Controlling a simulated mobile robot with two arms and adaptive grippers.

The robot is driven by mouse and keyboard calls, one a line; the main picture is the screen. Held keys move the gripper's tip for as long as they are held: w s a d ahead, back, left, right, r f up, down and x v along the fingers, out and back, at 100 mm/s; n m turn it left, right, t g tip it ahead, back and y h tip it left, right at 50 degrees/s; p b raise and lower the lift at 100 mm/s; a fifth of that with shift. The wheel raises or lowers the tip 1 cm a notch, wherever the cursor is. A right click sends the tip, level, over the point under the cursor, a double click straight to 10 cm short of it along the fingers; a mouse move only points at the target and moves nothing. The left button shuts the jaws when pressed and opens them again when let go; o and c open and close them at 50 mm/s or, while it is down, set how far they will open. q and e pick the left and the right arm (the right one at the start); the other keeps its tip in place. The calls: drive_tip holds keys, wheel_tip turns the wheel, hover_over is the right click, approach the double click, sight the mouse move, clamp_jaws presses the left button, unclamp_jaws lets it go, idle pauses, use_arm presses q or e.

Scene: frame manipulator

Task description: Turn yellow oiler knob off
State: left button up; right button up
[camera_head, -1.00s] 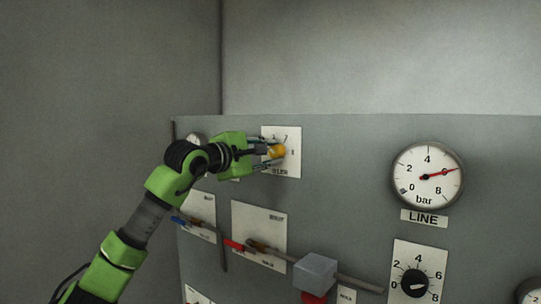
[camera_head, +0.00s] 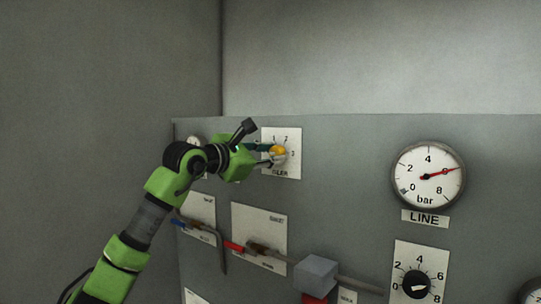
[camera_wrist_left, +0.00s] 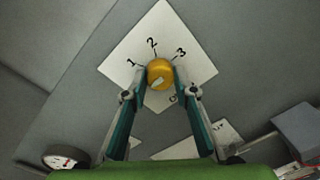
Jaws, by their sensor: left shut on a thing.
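The yellow oiler knob (camera_head: 277,151) sits on its white plate (camera_head: 294,168) at the upper left of the panel. The plate shows the numbers 1, 2 and 3. The knob also shows in the left wrist view (camera_wrist_left: 160,72), with a pale mark on its face. My left gripper (camera_head: 275,156) is shut on the knob, its two fingers on either side of it; the fingers show in the left wrist view (camera_wrist_left: 157,88) too. The lower part of the plate's scale is partly hidden by the fingers. My right gripper is not in view.
A LINE pressure gauge (camera_head: 428,174) and a black dial knob (camera_head: 416,284) are on the right. Below the oiler are a blue-handled lever (camera_head: 180,223), a red-handled lever (camera_head: 234,246) and a grey block (camera_head: 315,271). The wall above the panel is clear.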

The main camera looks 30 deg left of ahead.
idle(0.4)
use_arm(q)
drive_tip(key=o, duration=1.1)
drive_tip(key=s+a, duration=0.1)
drive_tip(key=s, duration=1.1)
drive_tip(key=shift+r, duration=0.2)
drive_tip(key=shift+w+a, duration=0.1)
